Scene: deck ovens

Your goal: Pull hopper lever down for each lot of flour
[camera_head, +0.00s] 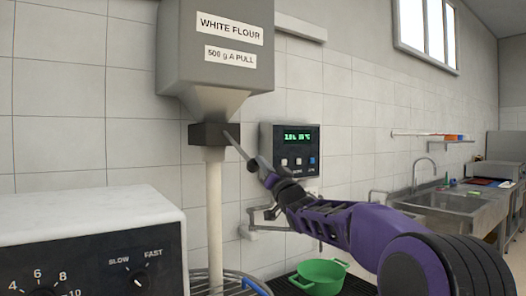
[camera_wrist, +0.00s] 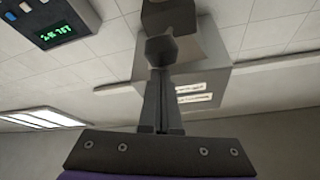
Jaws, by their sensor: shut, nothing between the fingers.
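The grey flour hopper (camera_head: 216,45), labelled "WHITE FLOUR" and "500 g A PULL", hangs on the wall at upper middle of the head view. It also shows in the wrist view (camera_wrist: 215,52). A dark block (camera_head: 208,134) sits under its spout. The lever (camera_head: 235,144) slants down and right from this block towards a dark round end. My gripper (camera_head: 264,170) is right at that lower end; its fingers are shut with nothing between them. In the wrist view the lever's dark knob (camera_wrist: 161,49) appears just beyond the fingertips (camera_wrist: 160,75). Whether they touch is unclear.
A control panel with green digits (camera_head: 298,150) is on the wall behind my gripper. A pale pipe (camera_head: 214,215) runs down below the block. A dial-fronted machine (camera_head: 95,245) stands lower left, a green pot (camera_head: 322,278) low in the middle, a sink (camera_head: 448,201) at right.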

